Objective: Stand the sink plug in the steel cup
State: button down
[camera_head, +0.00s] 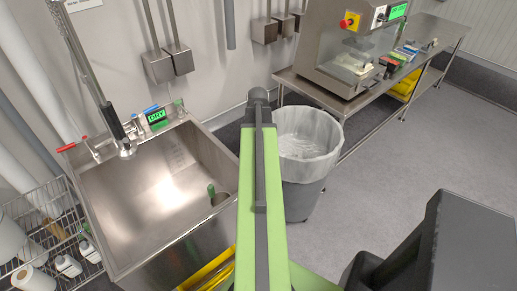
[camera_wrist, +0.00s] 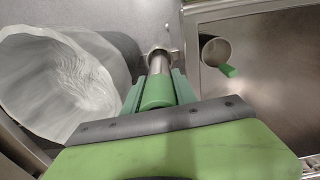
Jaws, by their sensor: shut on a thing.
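My gripper (camera_wrist: 157,88) shows in the wrist view, its green fingers shut on what looks like the sink plug (camera_wrist: 159,64). This has a green grip between the fingers and a steel shaft ending in a wider round part. Its far end lies over the grey area between bin and sink; I cannot tell if it touches anything. My arm hides my gripper there.
A steel bench (camera_head: 375,98) with a machine is behind.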

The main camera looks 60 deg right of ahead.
jog(key=c, duration=0.9)
grip_release()
notch_tip(320, 180, up, 18)
jog(key=p, duration=1.7)
jog(key=shift+f, duration=0.25)
